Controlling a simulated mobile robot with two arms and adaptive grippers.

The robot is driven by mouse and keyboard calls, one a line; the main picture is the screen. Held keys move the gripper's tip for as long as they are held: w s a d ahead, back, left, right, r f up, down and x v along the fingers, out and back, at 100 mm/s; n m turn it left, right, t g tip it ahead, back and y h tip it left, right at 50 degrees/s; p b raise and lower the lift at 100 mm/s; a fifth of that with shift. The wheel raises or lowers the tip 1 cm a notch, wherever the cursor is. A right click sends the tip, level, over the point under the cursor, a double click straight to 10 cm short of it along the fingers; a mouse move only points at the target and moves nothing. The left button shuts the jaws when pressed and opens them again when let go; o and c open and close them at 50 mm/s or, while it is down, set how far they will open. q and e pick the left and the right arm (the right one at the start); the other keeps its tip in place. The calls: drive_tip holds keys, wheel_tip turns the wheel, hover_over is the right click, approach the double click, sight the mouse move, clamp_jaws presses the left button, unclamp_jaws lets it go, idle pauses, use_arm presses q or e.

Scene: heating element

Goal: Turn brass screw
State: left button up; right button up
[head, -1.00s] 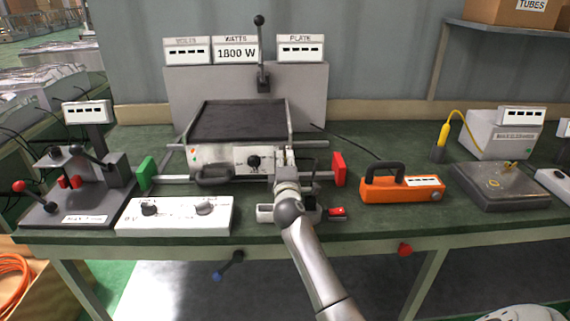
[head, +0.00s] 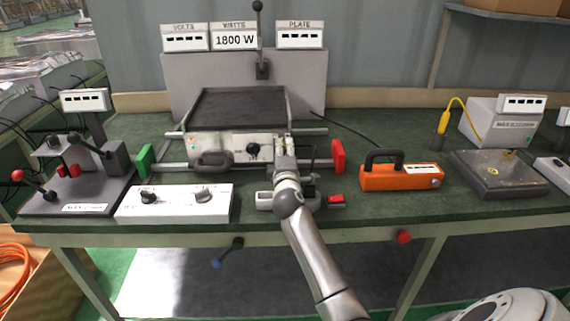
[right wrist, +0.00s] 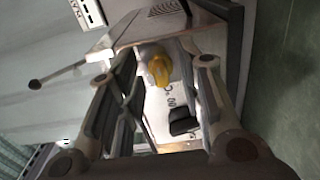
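The brass screw (right wrist: 158,68) shows as a yellow knob-like head on the white front panel in the right wrist view. My right gripper (right wrist: 165,62) is open, with one finger on each side of the screw; I cannot tell whether either touches it. In the head view my right gripper (head: 283,150) is at the right part of the heating unit's front panel (head: 232,150) and hides the screw. My left gripper is not in view.
A black knob (head: 253,151) sits left of my gripper. The dark plate (head: 238,108) is above the panel. A white control box (head: 175,204), an orange handled tool (head: 398,180) and a red block (head: 338,156) are nearby. Green bench is free at front right.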

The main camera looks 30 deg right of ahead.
drive_tip(key=v, duration=1.1)
